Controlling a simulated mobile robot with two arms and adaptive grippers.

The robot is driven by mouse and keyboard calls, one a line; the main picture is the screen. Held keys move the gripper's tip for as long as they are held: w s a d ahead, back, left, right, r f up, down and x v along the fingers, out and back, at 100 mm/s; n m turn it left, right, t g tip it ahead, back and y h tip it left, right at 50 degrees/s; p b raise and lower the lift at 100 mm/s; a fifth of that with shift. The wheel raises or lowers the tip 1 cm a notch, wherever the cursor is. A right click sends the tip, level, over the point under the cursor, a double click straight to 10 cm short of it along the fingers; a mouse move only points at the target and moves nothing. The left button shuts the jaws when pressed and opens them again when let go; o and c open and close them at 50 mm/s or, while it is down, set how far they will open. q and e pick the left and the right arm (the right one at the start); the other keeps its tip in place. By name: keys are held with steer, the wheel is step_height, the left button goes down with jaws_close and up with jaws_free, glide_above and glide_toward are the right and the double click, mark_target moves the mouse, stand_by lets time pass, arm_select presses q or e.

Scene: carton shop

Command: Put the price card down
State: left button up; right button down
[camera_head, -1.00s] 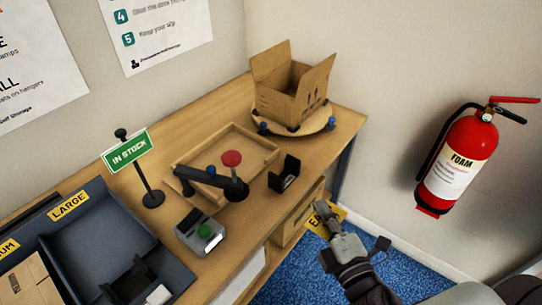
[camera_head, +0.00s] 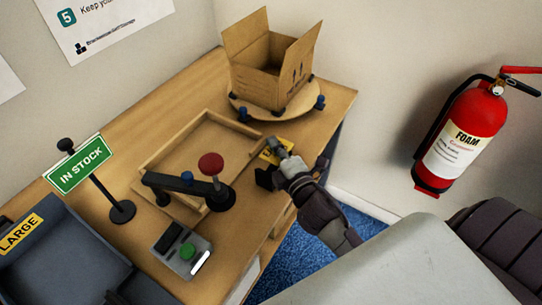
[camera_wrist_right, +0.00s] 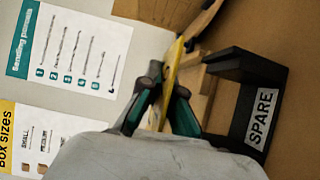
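The yellow price card (camera_head: 274,153) is in my right gripper (camera_head: 279,147), above the right front part of the wooden bench. In the right wrist view the card (camera_wrist_right: 174,62) shows nearly edge-on between the fingertips (camera_wrist_right: 167,88), which are closed on it. A black card holder (camera_head: 264,179) is just below and in front of the gripper, partly hidden by it. In the right wrist view this holder (camera_wrist_right: 239,108) carries a "SPARE" label and stands to the right of the card, apart from it. My left gripper does not show.
An open carton (camera_head: 268,82) sits on a round turntable (camera_head: 244,110) behind. A shallow wooden tray (camera_head: 160,158), a red-knobbed tool (camera_head: 211,165), a green-button device (camera_head: 181,251) and an "IN STOCK" sign (camera_head: 78,165) stand left. A fire extinguisher (camera_head: 460,140) is on the right.

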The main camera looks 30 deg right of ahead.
steer(key=shift+w+a+f, duration=0.15)
steer(key=shift+w+f, duration=0.1)
steer(key=shift+w, duration=0.1)
steer(key=shift+f, duration=0.3)
step_height(320, 180, down, 3)
steer(key=shift+r+b, duration=0.1)
steer(key=shift+b, duration=0.65)
steer(key=shift+f, duration=0.3)
steer(key=shift+f+b, duration=0.4)
steer(key=c, duration=1.3)
jaws_free()
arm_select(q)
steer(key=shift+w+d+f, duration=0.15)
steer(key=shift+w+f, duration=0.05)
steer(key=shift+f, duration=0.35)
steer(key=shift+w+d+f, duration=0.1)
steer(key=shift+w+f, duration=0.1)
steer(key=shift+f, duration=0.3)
